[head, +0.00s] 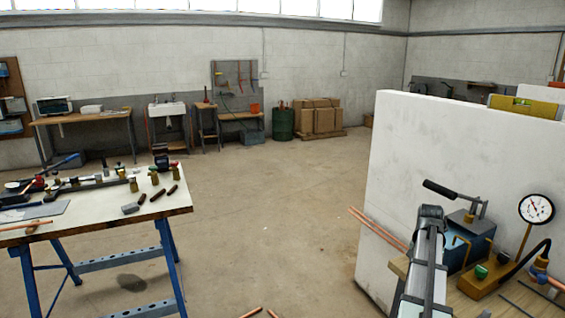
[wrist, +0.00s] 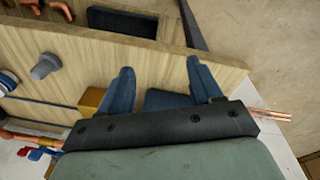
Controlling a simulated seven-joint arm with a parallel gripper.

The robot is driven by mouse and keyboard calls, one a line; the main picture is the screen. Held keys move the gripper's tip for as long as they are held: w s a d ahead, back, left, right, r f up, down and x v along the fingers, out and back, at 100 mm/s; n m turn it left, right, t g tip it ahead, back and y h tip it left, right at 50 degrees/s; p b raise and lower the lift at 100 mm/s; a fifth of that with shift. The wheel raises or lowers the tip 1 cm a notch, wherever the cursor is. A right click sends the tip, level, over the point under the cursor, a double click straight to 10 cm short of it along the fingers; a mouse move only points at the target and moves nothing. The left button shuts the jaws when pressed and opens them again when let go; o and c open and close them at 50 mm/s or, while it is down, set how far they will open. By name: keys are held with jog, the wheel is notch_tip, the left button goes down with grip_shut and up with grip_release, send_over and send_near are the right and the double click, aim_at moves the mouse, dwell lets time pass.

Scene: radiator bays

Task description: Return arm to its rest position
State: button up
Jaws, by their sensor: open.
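My gripper (wrist: 160,66) shows in the wrist view with its two dark blue-grey fingers spread apart. Nothing is held between them. Beyond the fingers is a pale wooden board (wrist: 222,72), with a dark blue block (wrist: 168,100) partly seen between the fingers. I cannot tell how far the fingertips are from the board. In the head view I cannot make out the gripper's fingers.
A wooden bench at the right holds a blue pump box (head: 476,238) with a black handle and a pressure gauge (head: 536,209). A white wall panel (head: 440,150) stands behind it. A cluttered workbench (head: 165,203) stands left. The floor (head: 270,220) between is mostly clear.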

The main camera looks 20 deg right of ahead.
jog(key=w+a+f+n+g+y, duration=0.1)
jog(key=w+a+f+n, duration=0.15)
jog(key=a+f, duration=0.6)
jog(key=w+a+f+n, duration=0.1)
jog(key=w+a+f, duration=0.2)
jog(key=a+f, duration=0.6)
jog(key=s+a+f+n+g+y, duration=0.15)
jog(key=a+f+n, duration=0.25)
jog(key=a+f, duration=1.05)
jog(key=s+a+f+n+g, duration=0.1)
jog(key=s+a+f+n, duration=0.1)
jog(key=s+a+f, duration=0.3)
jog(key=s+a+f+n+g, duration=0.1)
jog(key=s+a+f, duration=0.4)
jog(key=s+a, duration=0.5)
jog(key=s+a+f+n+g+h, duration=0.1)
jog(key=s+a+f+n+g, duration=0.1)
jog(key=s+a+f, duration=0.3)
jog(key=s+a+n, duration=0.1)
jog(key=s+a, duration=0.2)
jog(key=s, duration=0.2)
jog(key=shift+s+a, duration=0.15)
jog(key=shift+a, duration=0.15)
